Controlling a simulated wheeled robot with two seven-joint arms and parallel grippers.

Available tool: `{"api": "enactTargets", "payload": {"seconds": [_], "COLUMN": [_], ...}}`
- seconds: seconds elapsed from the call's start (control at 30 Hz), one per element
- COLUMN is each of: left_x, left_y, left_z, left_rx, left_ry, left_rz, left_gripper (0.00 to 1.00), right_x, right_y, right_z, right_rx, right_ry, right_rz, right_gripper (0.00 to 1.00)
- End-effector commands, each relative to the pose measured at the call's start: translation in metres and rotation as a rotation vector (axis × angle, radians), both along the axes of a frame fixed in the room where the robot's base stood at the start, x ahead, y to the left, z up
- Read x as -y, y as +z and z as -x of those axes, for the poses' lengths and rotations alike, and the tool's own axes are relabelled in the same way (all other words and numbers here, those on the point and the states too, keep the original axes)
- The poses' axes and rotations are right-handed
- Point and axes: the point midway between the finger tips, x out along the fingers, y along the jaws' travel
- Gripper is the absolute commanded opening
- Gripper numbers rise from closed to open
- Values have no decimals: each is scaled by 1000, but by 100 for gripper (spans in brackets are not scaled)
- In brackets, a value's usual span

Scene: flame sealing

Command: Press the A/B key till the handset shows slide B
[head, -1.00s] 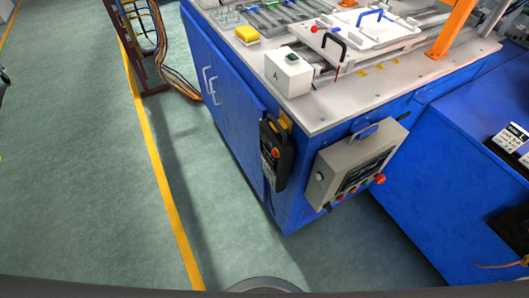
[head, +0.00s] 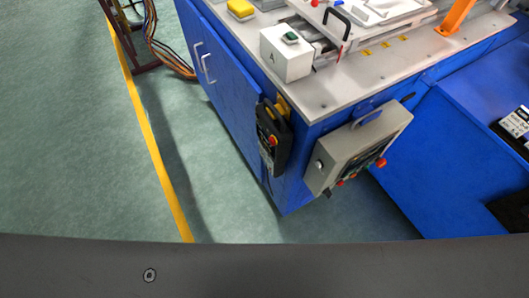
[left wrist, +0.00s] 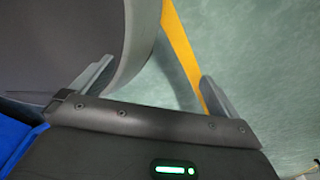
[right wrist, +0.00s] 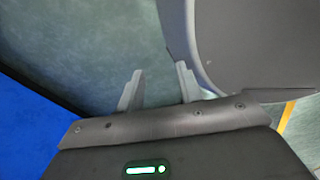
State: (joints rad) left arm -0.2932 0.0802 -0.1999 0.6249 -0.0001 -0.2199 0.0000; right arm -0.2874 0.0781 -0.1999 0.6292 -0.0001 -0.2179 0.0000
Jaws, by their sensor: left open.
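The black handset (head: 274,138) with a red button hangs on the corner of the blue cabinet in the head view. Its display and key labels are too small to read, so I cannot tell which slide it shows or pick out the A/B key. My left gripper (left wrist: 158,72) is open and empty in the left wrist view, with floor and a dark grey body part of mine beyond it. My right gripper (right wrist: 159,72) is open and empty in the right wrist view, over the green floor. Neither gripper shows in the head view.
The blue cabinet (head: 235,95) carries a white box marked A with a green button (head: 287,55), and a yellow block (head: 241,9). A grey control box (head: 340,160) juts out right of the handset. Green floor (head: 70,150) left of the cabinet is clear.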

Motion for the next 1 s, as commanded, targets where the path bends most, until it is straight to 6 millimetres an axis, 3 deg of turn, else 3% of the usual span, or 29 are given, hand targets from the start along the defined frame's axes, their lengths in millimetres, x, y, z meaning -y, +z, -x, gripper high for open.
{"api": "enactTargets", "payload": {"seconds": [0.03,0.27,0.47,1.0], "left_x": [0,0,-1,-1], "left_y": [0,0,0,-1], "left_z": [-4,1,11,9], "left_rx": [6,-1,-14,-13], "left_ry": [0,0,0,0], "left_rz": [0,0,-1,-1], "left_gripper": [100,100,100,100], "right_x": [-1,-1,0,4], "right_y": [0,-1,-1,-1], "right_z": [-1,11,24,15], "right_rx": [1,-16,-34,-23], "right_ry": [0,-1,0,1], "right_rz": [-1,-1,1,6], "right_gripper": [30,0,0,0]}}
